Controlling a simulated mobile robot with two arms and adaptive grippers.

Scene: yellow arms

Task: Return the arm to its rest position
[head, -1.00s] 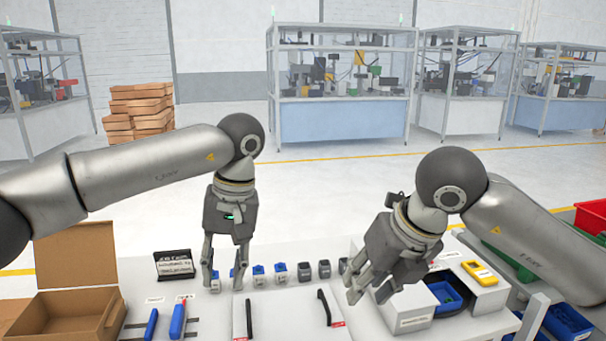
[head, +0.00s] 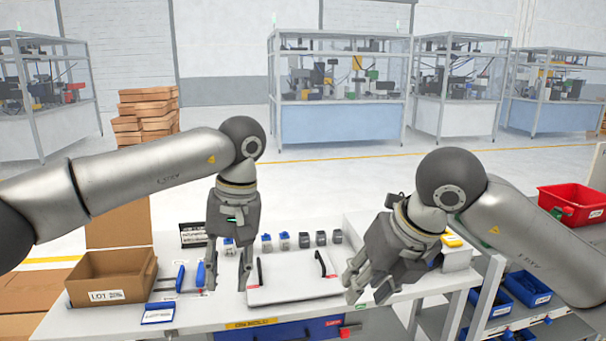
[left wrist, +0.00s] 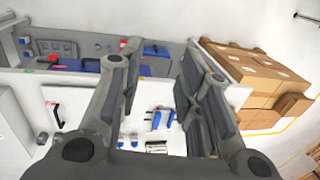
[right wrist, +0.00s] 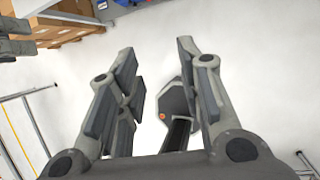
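My left gripper (head: 228,280) hangs fingers down in front of the workbench in the head view. Its fingers are apart with nothing between them, and they stand open in the left wrist view (left wrist: 155,75). My right gripper (head: 366,292) points down and to the left at the right part of the bench. Its fingers are also apart and empty, as the right wrist view (right wrist: 158,65) shows. Both arms are bent at the elbow. Neither gripper visibly touches anything.
A red bin (head: 575,203) and blue bins (head: 525,288) stand at the right.

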